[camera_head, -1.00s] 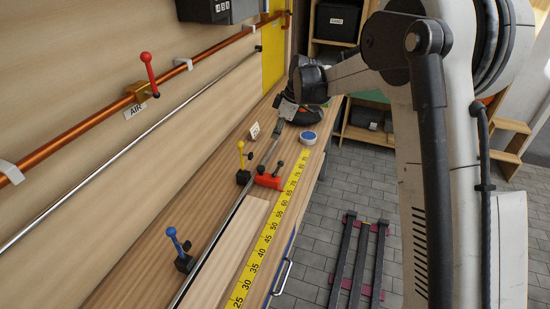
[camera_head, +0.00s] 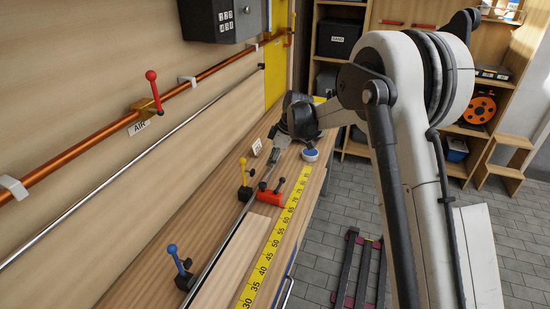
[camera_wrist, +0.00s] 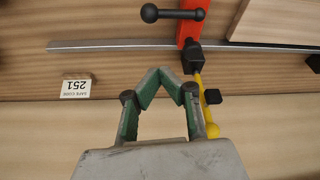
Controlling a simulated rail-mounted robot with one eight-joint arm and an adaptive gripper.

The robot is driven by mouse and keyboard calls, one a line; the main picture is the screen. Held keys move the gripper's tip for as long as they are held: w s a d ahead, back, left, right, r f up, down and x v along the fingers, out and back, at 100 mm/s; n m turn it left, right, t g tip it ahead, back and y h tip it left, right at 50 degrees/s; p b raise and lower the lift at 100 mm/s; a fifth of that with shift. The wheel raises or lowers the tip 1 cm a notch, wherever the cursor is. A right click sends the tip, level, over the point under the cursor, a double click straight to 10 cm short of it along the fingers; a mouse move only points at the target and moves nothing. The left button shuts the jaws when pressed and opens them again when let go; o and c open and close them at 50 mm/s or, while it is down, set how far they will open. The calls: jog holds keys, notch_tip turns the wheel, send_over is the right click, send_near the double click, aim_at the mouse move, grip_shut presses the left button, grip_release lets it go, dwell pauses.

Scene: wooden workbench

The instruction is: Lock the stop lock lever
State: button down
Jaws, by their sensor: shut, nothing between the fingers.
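The red stop block (camera_head: 270,198) stands on the metal rail of the workbench in the head view. Its black lever (camera_head: 280,185) sticks up from it. In the wrist view the red block (camera_wrist: 188,22) is at the top, with the black ball-ended lever (camera_wrist: 180,14) lying across it. My gripper (camera_head: 276,146) is over the bench beyond the block in the head view. In the wrist view my gripper (camera_wrist: 163,80) is shut and empty, below and left of the red block, apart from the lever. The yellow lever (camera_wrist: 200,100) is close to its right finger.
A yellow lever (camera_head: 243,172) and a blue lever (camera_head: 178,260) stand along the rail. A tape roll (camera_head: 311,154) and yellow ruler strip (camera_head: 268,257) are to the right. A red-handled air valve (camera_head: 152,92) is on the wall.

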aim_at(280, 186)
jog(key=x, duration=0.5)
jog(key=d, duration=0.1)
jog(key=d+f, duration=0.1)
jog(key=shift+s+d+p, duration=0.25)
jog(key=shift+d+p, duration=0.05)
jog(key=shift+d, duration=0.05)
jog(key=shift+s+d+f, duration=0.15)
jog(key=shift+d+f, duration=0.05)
jog(key=shift+d, duration=0.3)
jog(key=shift+d, duration=0.1)
